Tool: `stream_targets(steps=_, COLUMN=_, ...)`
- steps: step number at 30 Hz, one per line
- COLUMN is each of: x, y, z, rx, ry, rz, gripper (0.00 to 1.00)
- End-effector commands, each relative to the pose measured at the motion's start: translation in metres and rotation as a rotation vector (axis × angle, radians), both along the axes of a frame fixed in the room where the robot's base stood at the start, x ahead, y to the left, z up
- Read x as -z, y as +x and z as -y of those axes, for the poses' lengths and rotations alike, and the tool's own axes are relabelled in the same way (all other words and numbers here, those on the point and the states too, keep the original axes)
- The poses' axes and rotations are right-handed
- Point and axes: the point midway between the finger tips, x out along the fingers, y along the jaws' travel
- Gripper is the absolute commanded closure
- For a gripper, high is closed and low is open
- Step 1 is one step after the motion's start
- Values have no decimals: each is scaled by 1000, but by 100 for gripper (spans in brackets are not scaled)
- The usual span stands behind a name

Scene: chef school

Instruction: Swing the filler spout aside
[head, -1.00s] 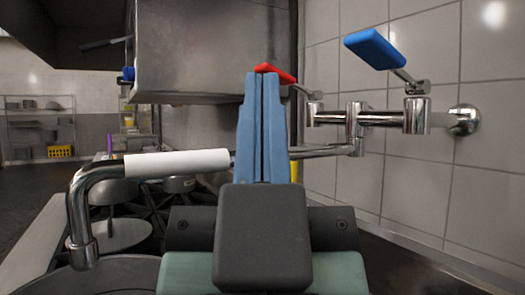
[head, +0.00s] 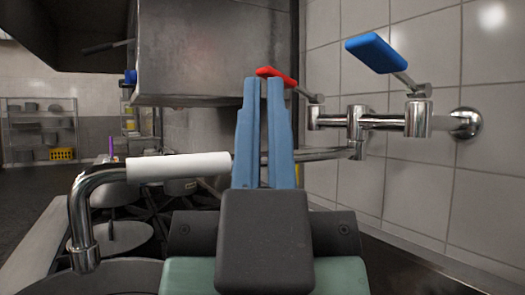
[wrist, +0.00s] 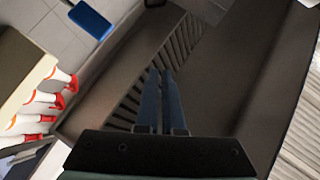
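The filler spout (head: 78,222) is a chrome pipe with a white sleeve (head: 178,167) along its horizontal part. It runs left from a wall-mounted chrome joint (head: 357,133) and bends down at its left end, over a dark round pot (head: 125,275). My gripper (head: 263,80) points away from the camera, its blue fingers crossing in front of the pipe and hiding part of it. The fingers are slightly apart with nothing visible between them. In the wrist view the fingers (wrist: 161,72) show a narrow gap. I cannot make out the spout there.
A blue lever (head: 376,52) and a red lever (head: 272,72) sit on the wall fitting at right. A steel hood (head: 210,50) hangs behind. A stove lies behind the spout. Red-and-white spray bottles (wrist: 35,120) stand at the left in the wrist view.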

Motion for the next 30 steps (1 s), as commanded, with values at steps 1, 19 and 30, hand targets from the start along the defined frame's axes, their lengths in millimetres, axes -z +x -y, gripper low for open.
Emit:
stream_targets(steps=1, x=-1, y=1, z=0, rx=-4, ry=3, rz=-4, gripper=84)
stream_targets(steps=19, x=-1, y=52, z=-36, rx=-399, ry=492, rz=-420, gripper=34)
stream_targets(steps=30, x=16, y=42, z=-61, rx=-553, ry=947, rz=-697, gripper=34)
